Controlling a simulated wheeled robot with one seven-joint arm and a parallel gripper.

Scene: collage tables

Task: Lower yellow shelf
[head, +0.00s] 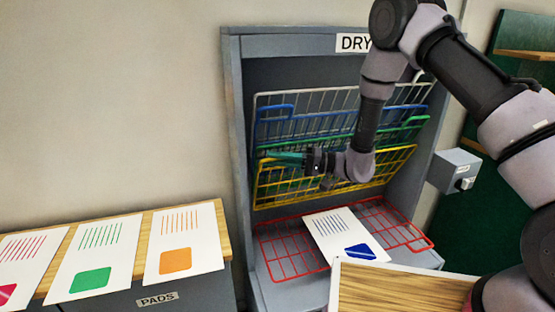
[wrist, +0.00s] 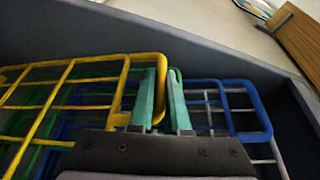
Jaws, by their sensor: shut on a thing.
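The yellow wire shelf (head: 258,187) is tilted up inside the grey drying rack (head: 238,130), above the red shelf. In the wrist view the yellow shelf (wrist: 100,62) fills the left side, and its rounded corner runs to my fingers. My gripper (head: 284,157) is at the upper left part of the yellow shelf, its teal fingers pointing left. In the wrist view my gripper (wrist: 167,76) is shut on the yellow rim, which passes between the two fingers. My gripper and forearm hide part of the shelf's middle in the head view.
The red shelf (head: 285,262) lies flat below, bearing a sheet with a blue square (head: 328,234). Green (head: 415,122), blue (head: 262,115) and white (head: 330,97) shelves are tilted up behind. A grey box (head: 455,170) is on the rack's right. A wooden board (head: 400,290) stands in front.

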